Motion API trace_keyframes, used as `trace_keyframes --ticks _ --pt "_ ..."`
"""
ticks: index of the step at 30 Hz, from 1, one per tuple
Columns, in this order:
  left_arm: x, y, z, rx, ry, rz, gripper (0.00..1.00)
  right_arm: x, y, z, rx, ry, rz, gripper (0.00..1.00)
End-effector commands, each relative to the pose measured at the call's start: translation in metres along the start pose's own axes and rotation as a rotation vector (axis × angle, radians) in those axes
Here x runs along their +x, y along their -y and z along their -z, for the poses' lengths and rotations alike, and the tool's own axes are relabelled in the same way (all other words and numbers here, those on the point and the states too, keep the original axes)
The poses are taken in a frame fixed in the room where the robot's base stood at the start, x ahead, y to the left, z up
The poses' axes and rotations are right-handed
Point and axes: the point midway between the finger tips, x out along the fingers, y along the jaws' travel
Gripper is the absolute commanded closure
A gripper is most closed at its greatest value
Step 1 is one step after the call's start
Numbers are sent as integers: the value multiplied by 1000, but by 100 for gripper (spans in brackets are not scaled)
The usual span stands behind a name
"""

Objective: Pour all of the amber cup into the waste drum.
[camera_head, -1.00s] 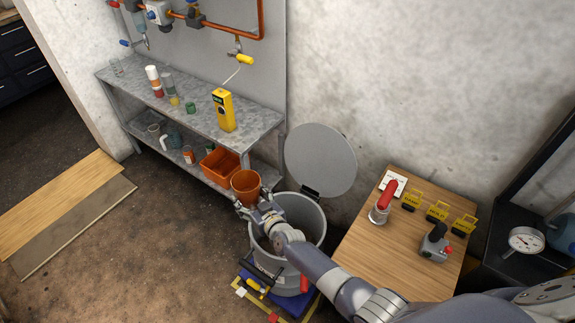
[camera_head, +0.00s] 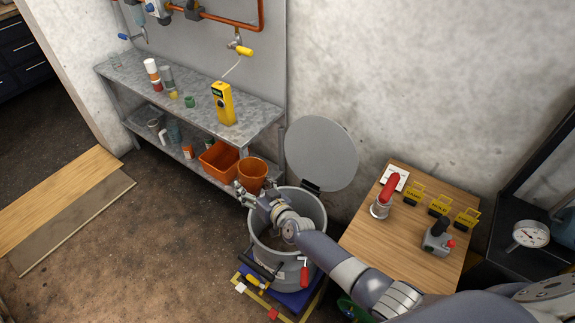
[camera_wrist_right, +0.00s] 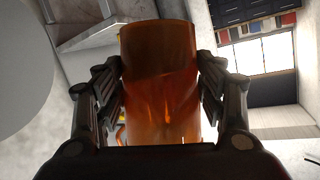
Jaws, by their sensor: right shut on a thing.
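The amber cup (camera_head: 252,173) is upright in the head view, at the left rim of the drum. My right gripper (camera_head: 250,190) is shut on it. In the right wrist view the cup (camera_wrist_right: 160,85) stands between the two fingers (camera_wrist_right: 160,100); its contents cannot be made out clearly. The grey waste drum (camera_head: 312,213) is open, its round lid (camera_head: 320,152) tipped up against the wall. My right forearm crosses over the drum and hides part of its opening. My left gripper is not in view.
A metal shelf (camera_head: 200,95) with bottles and a yellow device (camera_head: 223,103) stands left of the drum. An orange bin (camera_head: 218,160) sits on its lower level. A wooden table (camera_head: 385,240) with a red-handled item and yellow tags is at right.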

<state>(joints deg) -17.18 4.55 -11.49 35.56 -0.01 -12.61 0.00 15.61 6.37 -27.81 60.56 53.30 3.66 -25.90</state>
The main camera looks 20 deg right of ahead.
Motion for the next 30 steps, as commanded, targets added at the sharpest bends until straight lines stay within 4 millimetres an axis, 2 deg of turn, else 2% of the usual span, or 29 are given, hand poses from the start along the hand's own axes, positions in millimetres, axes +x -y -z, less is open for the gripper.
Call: trace_keyframes --ticks 24,30 --pt "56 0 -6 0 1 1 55 -10 -17 28 385 -57 121 66" --pt "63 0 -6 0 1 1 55 -13 -16 36 470 -67 148 66"
